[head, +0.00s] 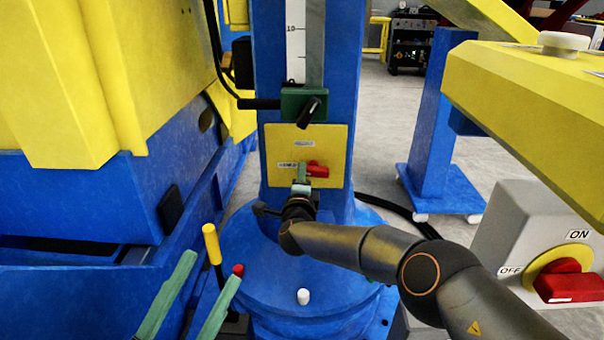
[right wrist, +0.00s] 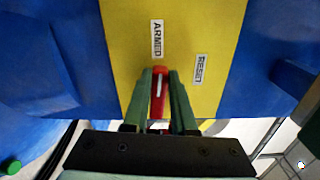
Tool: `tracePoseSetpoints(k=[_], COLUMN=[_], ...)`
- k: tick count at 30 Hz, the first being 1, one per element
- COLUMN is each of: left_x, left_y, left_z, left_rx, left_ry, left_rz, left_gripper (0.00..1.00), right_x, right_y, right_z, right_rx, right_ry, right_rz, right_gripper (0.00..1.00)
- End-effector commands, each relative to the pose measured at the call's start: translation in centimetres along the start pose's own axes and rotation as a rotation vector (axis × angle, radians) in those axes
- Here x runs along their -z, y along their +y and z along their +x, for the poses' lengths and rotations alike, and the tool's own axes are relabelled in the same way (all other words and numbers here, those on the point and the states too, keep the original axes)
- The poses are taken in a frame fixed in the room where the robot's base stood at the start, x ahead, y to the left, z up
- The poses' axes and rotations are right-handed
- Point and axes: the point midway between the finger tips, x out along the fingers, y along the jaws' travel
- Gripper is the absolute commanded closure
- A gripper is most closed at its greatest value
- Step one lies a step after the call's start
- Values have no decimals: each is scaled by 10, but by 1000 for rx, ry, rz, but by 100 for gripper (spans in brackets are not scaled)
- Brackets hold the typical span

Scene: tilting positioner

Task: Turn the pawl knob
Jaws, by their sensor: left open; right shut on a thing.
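The pawl knob is a red bar-shaped knob (head: 318,170) on a yellow panel (head: 335,142) on the blue column. In the right wrist view the knob (right wrist: 158,92) sits between the green fingers of my right gripper (right wrist: 160,78), which is shut on it. Its white line runs toward the ARMED label (right wrist: 157,38); the RESET label (right wrist: 201,68) is off to the right. In the head view my right gripper (head: 303,178) partly covers the knob. My left gripper (head: 213,268) is open at the lower left, away from the panel.
A yellow-handled lever (head: 211,244) and a red button (head: 238,270) are near my left gripper. A green block with a black handle (head: 304,103) is above the panel. A grey box with a red ON/OFF switch (head: 566,281) stands at the right. A yellow machine body (head: 100,80) fills the left.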

Motion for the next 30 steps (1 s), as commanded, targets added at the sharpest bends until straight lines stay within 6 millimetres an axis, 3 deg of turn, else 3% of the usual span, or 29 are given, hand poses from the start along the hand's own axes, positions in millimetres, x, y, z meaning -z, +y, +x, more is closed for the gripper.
tracePoseSetpoints(k=[9,24,25,30], left_x=[0,0,0,0], left_y=[0,0,0,0], left_z=[0,0,0,0], left_rx=[0,0,0,0], left_ry=[0,0,0,0], left_rz=[0,0,0,0], left_gripper=[50,50,50,50], right_x=[1,1,1,1], right_y=[3,3,3,3], right_z=[0,0,0,0], right_rx=[1,1,1,0], right_ry=[1,1,1,1], right_rz=[-103,-119,-119,-117], right_gripper=[100,100,72,53])
